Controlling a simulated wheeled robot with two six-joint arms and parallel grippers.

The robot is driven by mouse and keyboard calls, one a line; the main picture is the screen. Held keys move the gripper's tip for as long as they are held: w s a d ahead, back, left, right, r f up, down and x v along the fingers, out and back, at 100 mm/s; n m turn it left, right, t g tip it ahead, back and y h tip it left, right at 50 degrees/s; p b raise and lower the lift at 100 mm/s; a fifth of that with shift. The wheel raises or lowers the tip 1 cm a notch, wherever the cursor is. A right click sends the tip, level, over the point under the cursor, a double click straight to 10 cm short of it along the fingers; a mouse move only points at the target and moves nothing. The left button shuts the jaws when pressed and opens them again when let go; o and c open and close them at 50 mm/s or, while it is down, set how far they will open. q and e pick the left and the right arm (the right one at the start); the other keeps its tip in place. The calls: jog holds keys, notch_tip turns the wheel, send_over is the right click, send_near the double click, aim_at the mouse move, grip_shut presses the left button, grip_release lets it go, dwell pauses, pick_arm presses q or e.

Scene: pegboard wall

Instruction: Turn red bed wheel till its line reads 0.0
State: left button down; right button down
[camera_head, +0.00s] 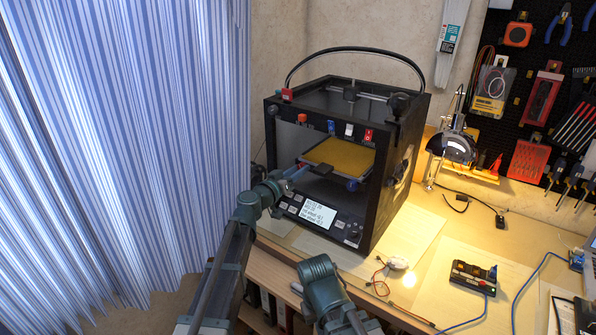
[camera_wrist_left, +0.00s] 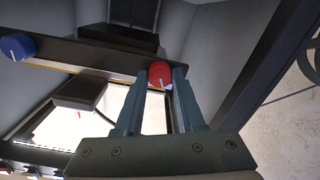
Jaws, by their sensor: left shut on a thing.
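The red bed wheel (camera_wrist_left: 159,71) shows in the left wrist view with a white line on its face. It sits at the front edge of the print bed, between the fingertips of my left gripper (camera_wrist_left: 162,77), which is shut on it. In the head view, my left gripper (camera_head: 299,171) reaches into the black printer's (camera_head: 392,205) front opening at the left front of the yellow bed (camera_head: 340,155). The red bed wheel is hidden there. The display (camera_head: 319,213) on the printer's front panel shows several lines, too small to read surely.
A blue wheel (camera_wrist_left: 17,47) with a white line sits farther along the bed edge; it also shows in the head view (camera_head: 352,185). The printer frame closes in around the opening. A lamp (camera_head: 452,148) stands right of the printer. A curtain (camera_head: 130,130) hangs at left.

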pick_arm(q)
jog(key=n, duration=0.5)
jog(key=shift+n, duration=0.7)
jog(key=c, duration=0.5)
grip_release()
jog(key=shift+s+a, duration=0.1)
jog(key=v, duration=1.3)
jog(key=shift+s+a, duration=0.2)
jog(key=shift+a, duration=0.05)
